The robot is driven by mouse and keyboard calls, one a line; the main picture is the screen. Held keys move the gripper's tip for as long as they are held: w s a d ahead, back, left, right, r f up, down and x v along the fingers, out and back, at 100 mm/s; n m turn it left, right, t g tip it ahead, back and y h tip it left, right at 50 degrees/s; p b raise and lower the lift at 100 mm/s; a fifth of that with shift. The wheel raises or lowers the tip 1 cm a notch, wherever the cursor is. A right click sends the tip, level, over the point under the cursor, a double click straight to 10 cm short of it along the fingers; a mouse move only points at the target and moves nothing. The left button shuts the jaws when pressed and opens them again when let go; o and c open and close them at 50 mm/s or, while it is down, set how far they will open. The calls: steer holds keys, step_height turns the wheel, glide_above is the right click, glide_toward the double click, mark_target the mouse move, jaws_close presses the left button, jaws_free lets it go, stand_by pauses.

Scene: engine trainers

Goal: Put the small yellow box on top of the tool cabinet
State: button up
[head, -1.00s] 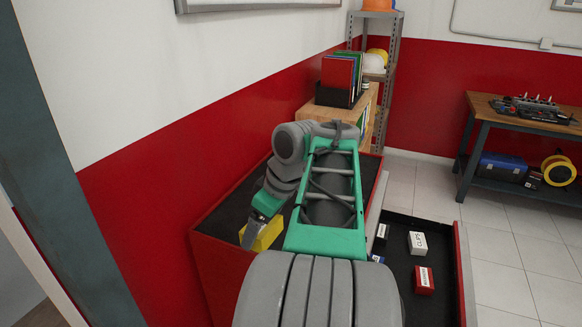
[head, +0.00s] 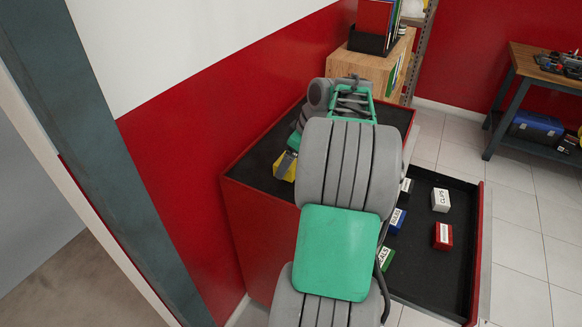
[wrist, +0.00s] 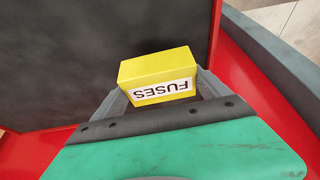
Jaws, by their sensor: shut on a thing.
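The small yellow box (wrist: 160,72), labelled FUSES, is between the fingers of my gripper (wrist: 165,92) in the wrist view. My gripper is shut on it. In the head view the yellow box (head: 286,166) shows in part at the left of my arm, over the dark top of the red tool cabinet (head: 262,160). The cabinet's dark top (wrist: 60,60) also shows in the wrist view, with its red rim. I cannot tell whether the box touches the top. My arm hides much of the cabinet.
An open drawer (head: 432,262) extends to the right of the cabinet, holding a white CLIPS box (head: 440,200), a red box (head: 443,236), a blue box (head: 397,220) and others. A wooden cabinet (head: 378,68) with folders stands behind. A red and white wall runs along the left.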

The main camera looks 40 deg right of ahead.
steer(key=shift+f, duration=1.85)
steer(key=o, duration=1.3)
steer(key=shift+r, duration=0.1)
steer(key=p+v, duration=0.1)
steer(key=v, duration=1.1)
steer(key=w+a+m, duration=0.1)
steer(key=w+a, duration=0.1)
steer(key=a, duration=0.7)
steer(key=w+a, duration=0.2)
steer(key=a, duration=0.8)
steer(key=s+a+f+m, duration=0.1)
steer(key=s+a, duration=0.2)
steer(key=a, duration=0.1)
steer(key=s+a+f+m+h, duration=0.1)
steer(key=s+a+f, duration=0.1)
steer(key=a, duration=0.3)
steer(key=s+a+f, duration=0.2)
steer(key=s+a, duration=0.2)
steer(key=s, duration=0.1)
steer(key=shift+a+f+m, duration=0.25)
steer(key=shift+a+m, duration=0.05)
steer(key=shift+m, duration=0.1)
